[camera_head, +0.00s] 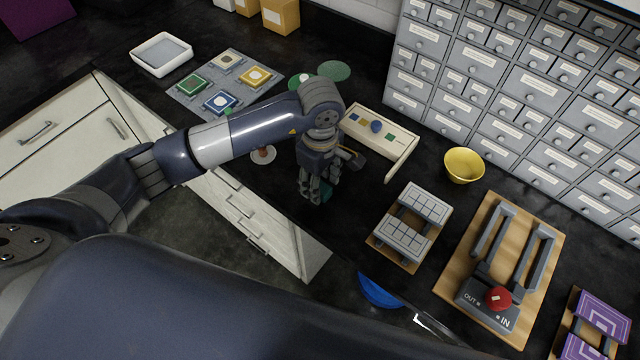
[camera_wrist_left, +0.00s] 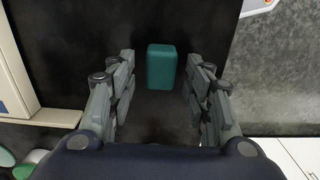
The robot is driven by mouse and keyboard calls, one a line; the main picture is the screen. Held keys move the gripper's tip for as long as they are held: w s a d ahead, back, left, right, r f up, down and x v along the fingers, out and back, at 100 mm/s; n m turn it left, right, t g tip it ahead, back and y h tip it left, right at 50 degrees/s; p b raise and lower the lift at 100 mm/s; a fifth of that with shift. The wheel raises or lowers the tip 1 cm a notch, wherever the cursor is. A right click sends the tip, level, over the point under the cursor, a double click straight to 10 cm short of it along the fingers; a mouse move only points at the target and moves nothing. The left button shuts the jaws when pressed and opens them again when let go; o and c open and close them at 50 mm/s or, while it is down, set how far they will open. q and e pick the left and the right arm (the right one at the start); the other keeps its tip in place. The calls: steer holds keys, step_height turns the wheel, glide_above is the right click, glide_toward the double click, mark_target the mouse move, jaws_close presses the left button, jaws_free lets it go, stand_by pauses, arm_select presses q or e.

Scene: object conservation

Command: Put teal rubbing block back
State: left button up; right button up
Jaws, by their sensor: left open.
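The teal rubbing block (camera_wrist_left: 161,66) stands on the dark counter. In the wrist view it lies ahead of my left gripper (camera_wrist_left: 160,80), centred between the open fingers with gaps on both sides. In the head view the left gripper (camera_head: 312,190) points down over the counter, and only a sliver of the teal block (camera_head: 326,194) shows beside its fingers. The gripper is open and empty. My right gripper is not in view.
A cream tray with coloured marks (camera_head: 405,161) lies just right of the gripper. A grey mat with coloured blocks (camera_head: 183,106) and a white tray (camera_head: 152,66) are farther left. A yellow bowl (camera_head: 463,166) and a grey-topped wooden stand (camera_head: 385,256) are to the right.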

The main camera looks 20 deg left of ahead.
arm_select(q)
step_height(320, 180, up, 10)
steer(key=b, duration=0.2)
steer(key=shift+r+b, duration=0.2)
steer(key=shift+b, duration=0.2)
steer(key=shift+f, duration=0.1)
